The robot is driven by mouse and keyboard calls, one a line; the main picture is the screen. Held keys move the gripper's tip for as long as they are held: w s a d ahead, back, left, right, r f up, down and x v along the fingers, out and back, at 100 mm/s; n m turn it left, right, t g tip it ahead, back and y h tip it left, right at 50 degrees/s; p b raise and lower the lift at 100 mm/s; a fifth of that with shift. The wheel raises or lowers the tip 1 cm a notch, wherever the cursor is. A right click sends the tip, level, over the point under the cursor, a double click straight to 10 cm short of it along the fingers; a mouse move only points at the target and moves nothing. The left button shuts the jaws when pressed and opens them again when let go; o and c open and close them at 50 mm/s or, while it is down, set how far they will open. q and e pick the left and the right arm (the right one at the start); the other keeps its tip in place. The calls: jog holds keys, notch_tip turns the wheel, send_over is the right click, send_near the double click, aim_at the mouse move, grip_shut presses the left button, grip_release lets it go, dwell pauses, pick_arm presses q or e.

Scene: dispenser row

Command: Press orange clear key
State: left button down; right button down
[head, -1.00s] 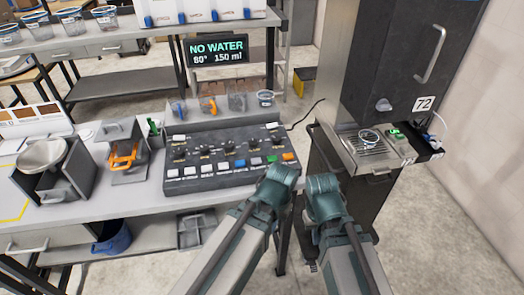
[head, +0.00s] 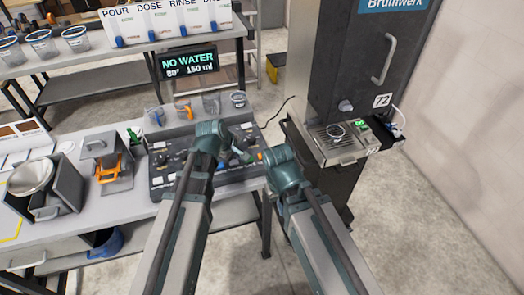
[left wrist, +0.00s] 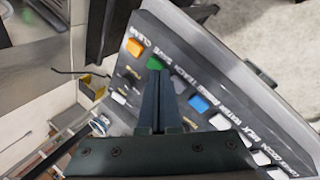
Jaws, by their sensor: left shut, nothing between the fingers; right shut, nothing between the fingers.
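The orange clear key (head: 262,156) is at the right end of the dark control panel (head: 160,192), partly crowded by my right wrist. In the left wrist view the orange key (left wrist: 134,47) sits beside the word CLEAR, with a green key (left wrist: 155,63) below right of it. My left gripper (head: 238,150) is over the right part of the panel. Its fingers (left wrist: 161,82) are shut and empty, tips close to the green key; contact cannot be told. My right gripper (head: 282,168) is shut and empty at the panel's right edge, its fingertips hard to make out.
A display (head: 188,62) reads NO WATER above small cups (head: 238,100) behind the panel. A tall dark machine (head: 350,75) with a drip tray (head: 335,150) stands right. An orange-handled holder (head: 108,168) and a grey bin (head: 58,205) are left. Floor at right is clear.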

aim_at(260, 156)
pick_arm(q)
jog(key=w+d+r+n+t+h, duration=0.2)
jog(key=w+d+r+n, duration=0.2)
jog(key=w+d+n, duration=0.2)
jog(key=w+n, duration=0.1)
jog(key=n, duration=0.1)
jog(key=shift+w+d+n+t, duration=0.15)
jog(key=shift+w+n+t, duration=0.15)
jog(key=shift+n, duration=0.1)
jog(key=shift+f, duration=0.2)
notch_tip(260, 156, down, 8)
jog(key=b, duration=0.9)
jog(key=shift+f, duration=0.25)
dwell(1.1)
jog(key=shift+f+b, duration=0.35)
jog(key=shift+f, duration=0.05)
